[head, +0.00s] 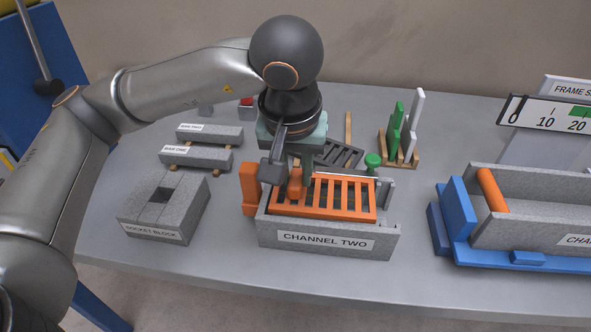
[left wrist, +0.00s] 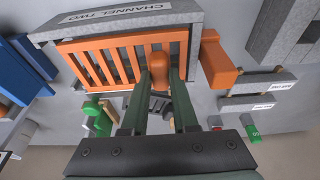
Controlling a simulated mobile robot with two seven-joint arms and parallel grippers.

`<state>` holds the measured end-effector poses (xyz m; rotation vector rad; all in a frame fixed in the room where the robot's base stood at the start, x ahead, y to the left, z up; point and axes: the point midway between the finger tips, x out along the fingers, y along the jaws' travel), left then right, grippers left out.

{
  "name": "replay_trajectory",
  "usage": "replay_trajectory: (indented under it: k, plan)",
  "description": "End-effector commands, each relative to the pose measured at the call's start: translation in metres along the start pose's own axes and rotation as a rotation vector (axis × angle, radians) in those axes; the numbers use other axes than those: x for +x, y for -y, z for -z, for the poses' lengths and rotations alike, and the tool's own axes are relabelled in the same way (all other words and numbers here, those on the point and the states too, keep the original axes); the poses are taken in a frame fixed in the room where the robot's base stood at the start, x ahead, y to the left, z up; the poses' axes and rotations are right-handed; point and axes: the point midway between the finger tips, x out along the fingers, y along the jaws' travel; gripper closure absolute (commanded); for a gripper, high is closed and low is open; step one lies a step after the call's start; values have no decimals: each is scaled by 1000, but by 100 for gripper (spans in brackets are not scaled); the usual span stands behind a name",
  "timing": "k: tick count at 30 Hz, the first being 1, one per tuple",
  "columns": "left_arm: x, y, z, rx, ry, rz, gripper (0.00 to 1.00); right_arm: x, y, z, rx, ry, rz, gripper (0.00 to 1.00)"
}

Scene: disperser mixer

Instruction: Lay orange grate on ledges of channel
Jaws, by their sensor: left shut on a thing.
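The orange grate (head: 345,198) is a slatted panel lying about level within the walls of the grey channel labelled CHANNEL TWO (head: 388,242). My left gripper (head: 296,188) reaches down from above and is shut on the grate's upright orange knob, near the grate's left end. In the left wrist view the two fingers (left wrist: 160,82) stand either side of the knob, and the grate (left wrist: 110,58) fills most of the channel opening. The ledges are hidden, so I cannot tell whether the grate touches them. My right gripper is out of view.
An orange block (head: 249,188) stands at the channel's left end. A dark slotted grate (head: 340,154) and a green knob (head: 373,160) are behind. The socket block (head: 190,205) is left; a blue-framed channel (head: 462,225) is right. The front table strip is clear.

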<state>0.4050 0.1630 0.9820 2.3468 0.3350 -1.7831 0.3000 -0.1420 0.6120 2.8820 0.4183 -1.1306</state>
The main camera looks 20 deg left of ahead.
Motion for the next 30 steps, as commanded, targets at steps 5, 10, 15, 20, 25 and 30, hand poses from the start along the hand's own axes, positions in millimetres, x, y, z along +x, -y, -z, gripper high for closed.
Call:
replay_trajectory:
  k: [5,10,15,20,25,30]
  plan:
    - [5,0,-1,-1,-2,-2,100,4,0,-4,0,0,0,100]
    - [8,0,-2,-1,-2,-2,100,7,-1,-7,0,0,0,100]
    - [12,0,-3,-1,-2,-2,100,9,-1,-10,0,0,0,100]
    - [13,0,-3,-1,-2,-2,66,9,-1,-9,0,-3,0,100]
    - [13,0,-3,0,-1,-1,47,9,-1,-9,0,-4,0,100]
    - [13,0,-4,0,-1,-1,38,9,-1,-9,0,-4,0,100]
